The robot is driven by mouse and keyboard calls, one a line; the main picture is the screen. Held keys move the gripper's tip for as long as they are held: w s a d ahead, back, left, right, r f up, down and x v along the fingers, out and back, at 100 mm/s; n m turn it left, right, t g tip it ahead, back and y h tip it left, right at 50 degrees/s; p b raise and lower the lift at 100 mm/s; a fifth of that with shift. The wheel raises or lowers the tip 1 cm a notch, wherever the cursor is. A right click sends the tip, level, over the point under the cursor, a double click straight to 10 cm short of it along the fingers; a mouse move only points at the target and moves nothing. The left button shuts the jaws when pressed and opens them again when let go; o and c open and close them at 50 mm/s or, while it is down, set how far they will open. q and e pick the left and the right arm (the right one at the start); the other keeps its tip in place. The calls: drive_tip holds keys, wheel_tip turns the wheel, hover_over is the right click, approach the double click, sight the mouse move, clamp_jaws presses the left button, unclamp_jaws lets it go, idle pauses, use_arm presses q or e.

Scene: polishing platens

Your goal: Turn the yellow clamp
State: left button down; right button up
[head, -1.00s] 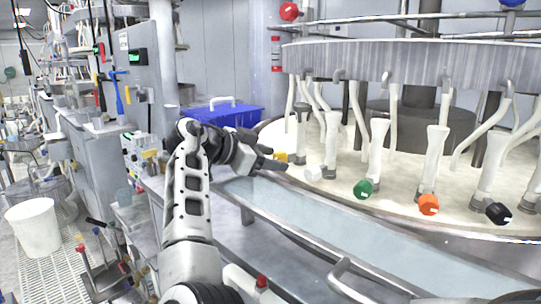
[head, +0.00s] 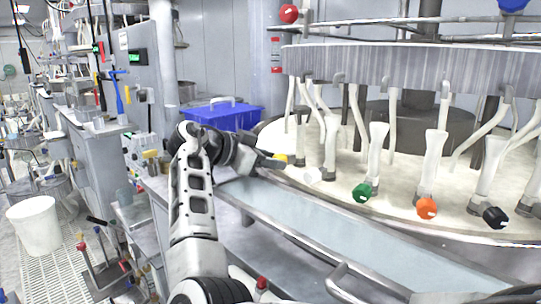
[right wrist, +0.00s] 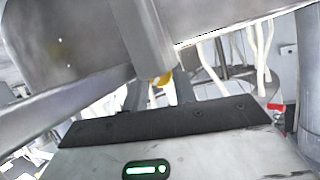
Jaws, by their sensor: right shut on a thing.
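The yellow clamp (head: 282,158) sits at the left end of the row of coloured clamps on the rim of the round polishing platen (head: 400,206). Only a small part of it shows in the head view. My right gripper (head: 274,163) is at the clamp, with its fingers shut on it. My left gripper is not in view.
A white clamp (head: 312,174) is close to the right of my gripper, then green (head: 362,192), orange (head: 427,208) and black (head: 495,217) ones. A metal trough (head: 300,215) runs along the front. A blue bin (head: 222,114) stands behind my arm.

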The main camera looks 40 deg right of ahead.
drive_tip(key=shift+r+n+g+p, duration=0.3)
drive_tip(key=shift+n+p, duration=0.2)
drive_tip(key=shift+p, duration=0.25)
drive_tip(key=shift+w+f+n+g+p, duration=0.1)
drive_tip(key=shift+n+g+p, duration=0.5)
drive_tip(key=shift+n+p, duration=0.25)
drive_tip(key=shift+f+n+g+y+p, duration=0.15)
drive_tip(key=shift+n+g+y+p, duration=0.15)
drive_tip(key=shift+n+g+p, duration=0.3)
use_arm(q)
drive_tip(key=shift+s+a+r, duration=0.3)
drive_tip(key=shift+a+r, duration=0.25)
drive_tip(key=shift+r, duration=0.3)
use_arm(e)
drive_tip(key=shift+w+n+g, duration=0.1)
drive_tip(key=shift+n+g, duration=0.2)
drive_tip(key=shift+n, duration=0.25)
drive_tip(key=shift+f, duration=0.1)
drive_tip(key=o, duration=1)
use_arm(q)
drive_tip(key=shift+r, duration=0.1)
